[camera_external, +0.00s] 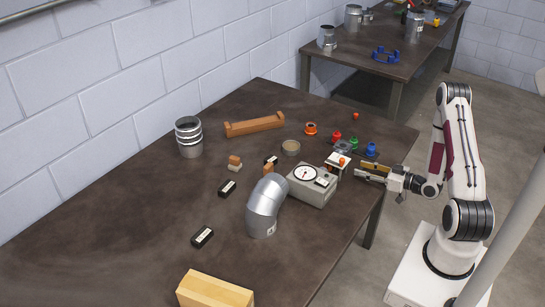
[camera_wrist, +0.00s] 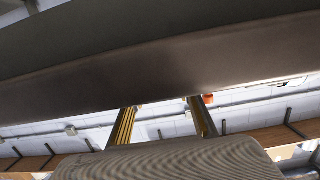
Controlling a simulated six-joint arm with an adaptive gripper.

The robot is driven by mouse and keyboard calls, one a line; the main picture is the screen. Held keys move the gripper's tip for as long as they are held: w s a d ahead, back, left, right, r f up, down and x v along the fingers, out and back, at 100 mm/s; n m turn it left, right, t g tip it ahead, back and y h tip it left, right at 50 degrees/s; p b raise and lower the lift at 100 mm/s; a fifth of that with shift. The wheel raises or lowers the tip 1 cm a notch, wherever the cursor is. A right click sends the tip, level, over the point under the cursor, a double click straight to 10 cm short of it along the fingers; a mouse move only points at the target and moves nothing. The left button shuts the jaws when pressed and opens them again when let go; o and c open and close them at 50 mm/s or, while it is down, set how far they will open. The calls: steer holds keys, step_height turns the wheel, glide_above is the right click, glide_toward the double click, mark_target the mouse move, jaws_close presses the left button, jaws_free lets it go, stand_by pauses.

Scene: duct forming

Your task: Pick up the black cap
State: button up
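I cannot make out a black cap for certain in either view. Small black blocks with pale labels lie on the near table, one (camera_external: 227,188) mid-table and one (camera_external: 203,237) nearer the front; another (camera_external: 271,160) is partly hidden behind an orange-brown block. My gripper (camera_external: 369,172) is at the table's right edge, just right of the scale, pointing left. Its two fingers stand apart with nothing visible between them. In the wrist view, the fingers (camera_wrist: 162,122) are also apart, with a broad dark surface beyond them.
A grey dial scale (camera_external: 312,194) and a silver elbow duct (camera_external: 264,207) stand left of my gripper. Red (camera_external: 336,137), green (camera_external: 354,144) and blue (camera_external: 371,150) pieces sit behind it. A ribbed metal duct (camera_external: 189,140) stands far left. The table's left part is mostly clear.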

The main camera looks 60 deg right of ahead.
steer(key=shift+w, duration=0.65)
jaws_close()
